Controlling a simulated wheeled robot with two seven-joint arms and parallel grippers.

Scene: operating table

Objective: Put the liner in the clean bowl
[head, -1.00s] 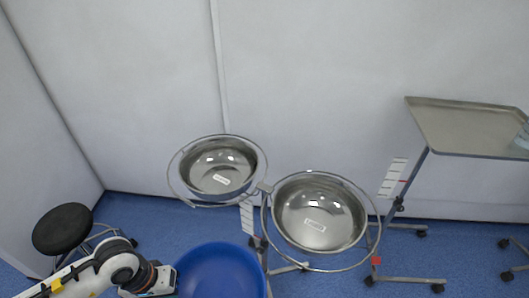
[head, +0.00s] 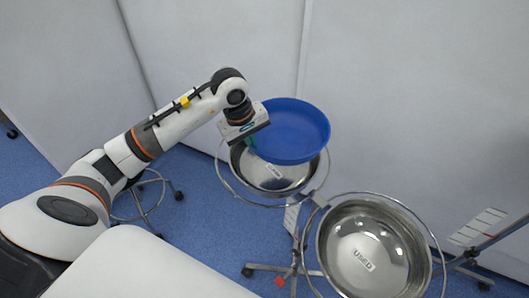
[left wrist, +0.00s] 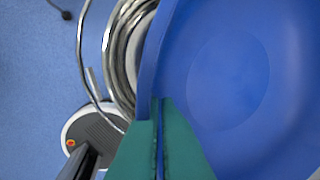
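The blue liner (head: 292,128), a wide shallow round basin, hangs tilted over the left steel bowl (head: 268,178) and covers its back part. It also fills the right of the left wrist view (left wrist: 235,80). The left bowl's label is too small to read surely; the right steel bowl (head: 372,248) is labelled "USED". My left gripper (head: 252,139) is at the liner's left edge. In the left wrist view its green fingers (left wrist: 160,112) are closed on the liner's rim. Whether the liner touches the bowl is unclear. My right gripper is not in view.
Both bowls sit in metal rings of one wheeled stand (head: 292,268). A stool (head: 150,200) is behind my left arm. A white surface (head: 150,265) lies at the front. Pale walls stand close behind the bowls.

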